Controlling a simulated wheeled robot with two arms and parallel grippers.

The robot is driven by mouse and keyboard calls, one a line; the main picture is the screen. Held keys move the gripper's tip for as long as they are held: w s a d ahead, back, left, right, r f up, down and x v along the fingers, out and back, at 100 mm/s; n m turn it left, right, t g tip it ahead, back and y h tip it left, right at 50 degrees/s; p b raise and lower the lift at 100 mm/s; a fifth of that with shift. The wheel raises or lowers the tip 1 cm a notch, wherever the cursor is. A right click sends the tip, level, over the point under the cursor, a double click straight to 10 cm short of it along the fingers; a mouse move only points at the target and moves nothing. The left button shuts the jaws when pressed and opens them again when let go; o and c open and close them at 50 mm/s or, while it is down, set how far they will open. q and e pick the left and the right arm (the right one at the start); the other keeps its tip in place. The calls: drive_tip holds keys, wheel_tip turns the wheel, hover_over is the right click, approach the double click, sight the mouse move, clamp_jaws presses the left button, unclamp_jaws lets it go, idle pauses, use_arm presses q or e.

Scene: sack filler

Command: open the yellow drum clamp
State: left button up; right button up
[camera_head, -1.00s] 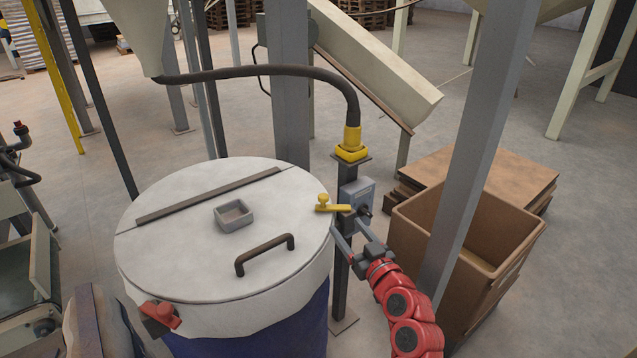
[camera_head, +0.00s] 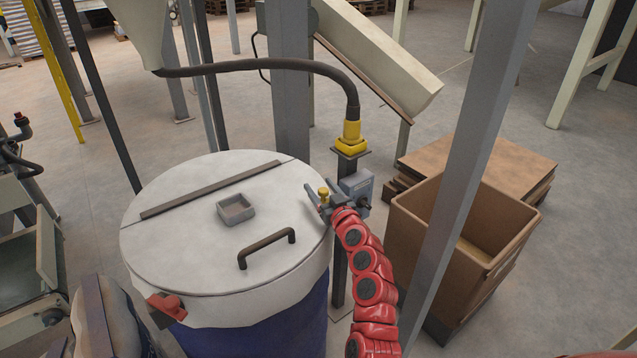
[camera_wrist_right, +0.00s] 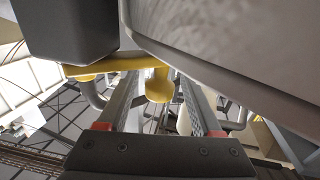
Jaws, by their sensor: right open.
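The yellow clamp (camera_head: 323,192) is at the right edge of the drum's pale lid (camera_head: 190,215), beside a grey box (camera_head: 357,186) on a dark post. In the head view its knob shows, while most of its bar is hidden by my gripper. In the right wrist view, the yellow bar (camera_wrist_right: 110,66) runs left from the round knob (camera_wrist_right: 160,86). My right gripper (camera_head: 321,204) is open with its fingers on either side of the knob; I cannot tell whether they touch it. My left gripper is not in view.
A dark handle (camera_head: 267,247) and a small square cup (camera_head: 235,209) stand on the lid. A red latch (camera_head: 168,306) is at its front left. A brown bin (camera_head: 425,255) and a grey upright (camera_head: 470,170) stand right of my arm. A dark hose (camera_head: 260,66) passes behind.

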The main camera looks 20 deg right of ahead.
drive_tip(key=shift+w, duration=0.85)
clamp_jaws()
idle(0.9)
